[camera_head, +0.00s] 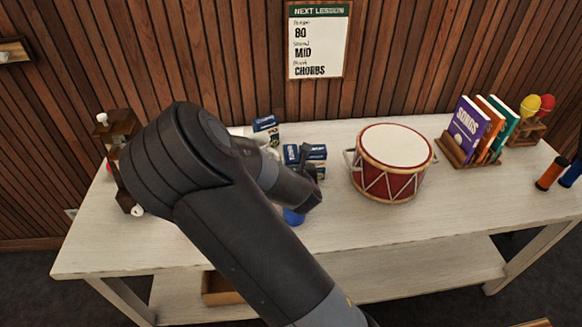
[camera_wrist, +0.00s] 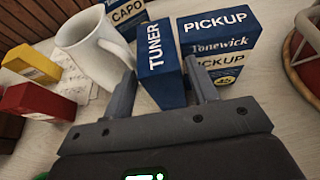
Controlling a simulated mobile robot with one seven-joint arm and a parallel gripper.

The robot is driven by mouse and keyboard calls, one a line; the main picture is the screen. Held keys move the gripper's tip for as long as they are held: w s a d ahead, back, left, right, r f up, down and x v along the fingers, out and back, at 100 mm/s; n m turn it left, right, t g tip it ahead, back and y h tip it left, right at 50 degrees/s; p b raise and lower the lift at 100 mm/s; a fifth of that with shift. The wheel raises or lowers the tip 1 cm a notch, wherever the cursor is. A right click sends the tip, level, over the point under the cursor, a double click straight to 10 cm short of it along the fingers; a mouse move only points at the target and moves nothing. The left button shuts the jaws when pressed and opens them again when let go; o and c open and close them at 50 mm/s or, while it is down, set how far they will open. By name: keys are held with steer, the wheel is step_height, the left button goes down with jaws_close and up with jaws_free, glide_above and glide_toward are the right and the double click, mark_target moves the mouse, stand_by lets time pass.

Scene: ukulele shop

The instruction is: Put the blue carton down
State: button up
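In the wrist view a blue carton marked TUNER (camera_wrist: 160,62) stands between the two fingers of my gripper (camera_wrist: 160,82).
A blue PICKUP carton (camera_wrist: 222,38) stands close on the right. A white mug (camera_wrist: 95,50) is close on the left, with a CAPO carton (camera_wrist: 126,14) behind. Red (camera_wrist: 38,100) and yellow (camera_wrist: 30,64) boxes are further left. A red drum (camera_head: 393,165) is to the right.

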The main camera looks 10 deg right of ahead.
jaws_close()
stand_by(0.3)
steer(key=shift+r, duration=0.1)
